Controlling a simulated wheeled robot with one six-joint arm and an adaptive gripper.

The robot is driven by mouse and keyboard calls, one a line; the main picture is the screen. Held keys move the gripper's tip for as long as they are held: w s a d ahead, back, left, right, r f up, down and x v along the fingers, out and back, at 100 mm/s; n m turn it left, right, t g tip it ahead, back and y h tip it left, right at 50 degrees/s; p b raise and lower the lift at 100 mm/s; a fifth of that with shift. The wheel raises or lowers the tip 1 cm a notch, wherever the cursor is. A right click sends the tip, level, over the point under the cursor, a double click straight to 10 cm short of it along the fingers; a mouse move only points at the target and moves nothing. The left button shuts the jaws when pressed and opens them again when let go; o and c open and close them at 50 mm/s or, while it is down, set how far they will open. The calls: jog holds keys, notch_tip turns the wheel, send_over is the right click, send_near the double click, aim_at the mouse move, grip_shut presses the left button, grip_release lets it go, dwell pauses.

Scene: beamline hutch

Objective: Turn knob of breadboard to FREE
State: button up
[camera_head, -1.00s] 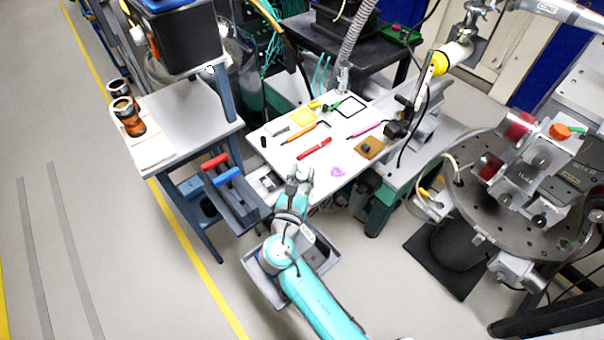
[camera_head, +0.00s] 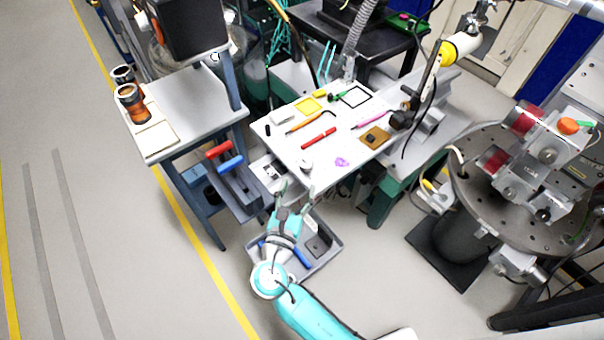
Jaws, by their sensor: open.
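The white breadboard (camera_head: 285,150) lies at the middle of the view with small tools on it. A small pale round piece (camera_head: 306,165) sits at its near edge. A brown square plate with a dark round part (camera_head: 375,138) lies at its right side. I cannot tell which of these is the knob, and no FREE marking is readable. My gripper (camera_head: 296,190) is open and empty, just in front of the board's near edge, its two fingers apart and pointing toward the board.
A grey tray (camera_head: 330,262) lies below my arm. A blue-legged side table (camera_head: 205,112) with a rack of red-handled and blue-handled tools (camera_head: 232,170) stands left. A round metal stage (camera_head: 475,195) stands right. Open floor (camera_head: 385,290) lies between the tray and stage.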

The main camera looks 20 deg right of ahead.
jog(key=shift+v, duration=1.7)
